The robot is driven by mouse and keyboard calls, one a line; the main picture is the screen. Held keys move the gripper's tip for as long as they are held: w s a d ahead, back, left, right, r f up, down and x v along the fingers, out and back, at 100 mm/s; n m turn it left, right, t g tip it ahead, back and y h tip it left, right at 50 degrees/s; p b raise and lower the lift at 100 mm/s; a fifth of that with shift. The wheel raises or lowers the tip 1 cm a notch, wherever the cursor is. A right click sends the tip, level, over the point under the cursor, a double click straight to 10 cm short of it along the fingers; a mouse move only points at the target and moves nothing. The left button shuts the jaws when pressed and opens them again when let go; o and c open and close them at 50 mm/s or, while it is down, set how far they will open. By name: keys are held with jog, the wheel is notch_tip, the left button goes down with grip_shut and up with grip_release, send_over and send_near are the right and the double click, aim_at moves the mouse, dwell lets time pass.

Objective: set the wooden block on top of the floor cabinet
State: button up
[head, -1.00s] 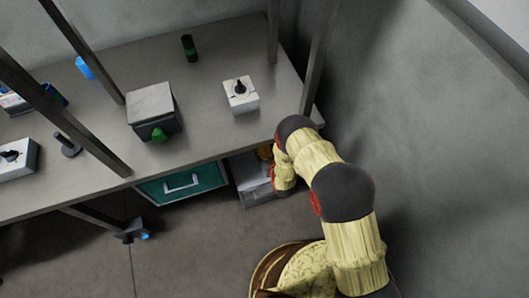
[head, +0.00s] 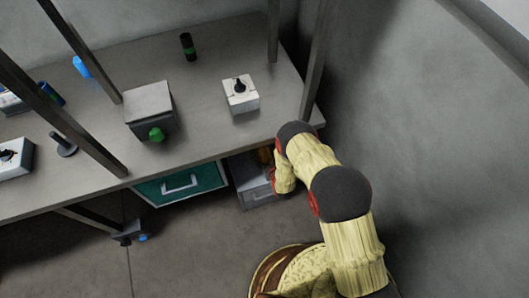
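A grey floor cabinet (head: 257,192) with a handle on its front stands on the floor under the right end of the bench. My forearm and wrist hang down over its right side. My gripper's fingers are hidden behind my wrist, so I cannot see whether they hold anything. A small orange-brown patch (head: 264,155) shows between the bench edge and my wrist, above or behind the cabinet top. It may be the wooden block, but too little shows to be sure.
The bench (head: 205,135) overhangs the cabinet. A teal drawer (head: 180,187) is left of it. On the bench are a white switch box (head: 241,95), a grey box with a green knob (head: 149,108) and a dark cylinder (head: 188,46). Bench posts and the right wall flank my arm.

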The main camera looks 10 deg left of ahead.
jog(key=shift+r, duration=0.1)
jog(key=shift+r, duration=0.15)
jog(key=p+v, duration=0.3)
jog(key=v, duration=0.9)
jog(key=shift+p, duration=0.35)
